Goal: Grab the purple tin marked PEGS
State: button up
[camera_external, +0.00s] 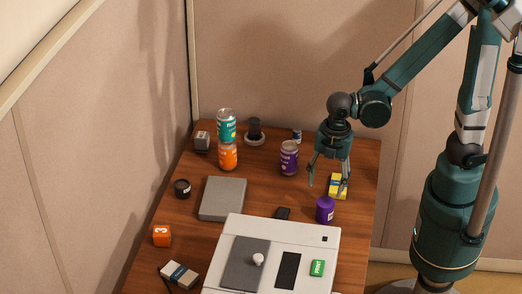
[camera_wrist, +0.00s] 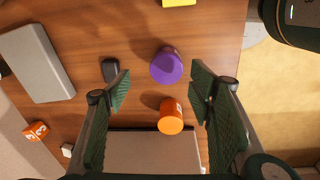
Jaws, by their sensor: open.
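A short purple tin (camera_external: 325,210) stands upright on the wooden table, just behind the white machine; its lettering is too small to read. In the wrist view the purple tin (camera_wrist: 166,67) shows from above, between the fingers but a little toward their far side. My gripper (camera_external: 327,187) is open and empty, pointing down above and slightly behind the tin in the external view. Its fingers (camera_wrist: 160,82) stand apart on either side in the wrist view. I cannot tell the exact height gap. A taller purple can (camera_external: 289,158) stands further back left.
An orange cylinder (camera_wrist: 171,116) stands close to the tin, unseen in the external view. A yellow block (camera_external: 338,186) is behind the tin, a small black object (camera_external: 283,213) left of it. The white machine (camera_external: 333,240) fills the front. A grey box (camera_external: 223,198) lies left.

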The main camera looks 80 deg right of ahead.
aim_at(326, 203)
jog(key=shift+s+a+f+n+g, duration=0.15)
jog(key=shift+a+f+n, duration=0.1)
jog(key=shift+f+n, duration=0.3)
jog(key=shift+a+f+n+g, duration=0.2)
jog(key=shift+a+f+n, duration=0.1)
jog(key=shift+f, duration=0.5)
jog(key=shift+s+a+f+n+g, duration=0.1)
jog(key=shift+a+f+n+g, duration=0.1)
jog(key=shift+f+n, duration=0.35)
jog(key=shift+f, duration=0.25)
jog(key=shift+f+b, duration=0.6)
jog(key=shift+f, duration=0.55)
jog(key=shift+f, duration=0.1)
jog(key=shift+d+f+b, duration=0.2)
jog(key=shift+f+b, duration=0.35)
jog(key=shift+f, duration=0.7)
jog(key=shift+d+f+b, duration=0.15)
jog(key=shift+f+b, duration=0.4)
jog(key=shift+f, duration=0.7)
jog(key=shift+c, duration=0.3)
jog(key=c, duration=1.1)
jog(key=shift+r, duration=0.2)
jog(key=shift+r+p, duration=1.7)
jog(key=shift+r, duration=3.15)
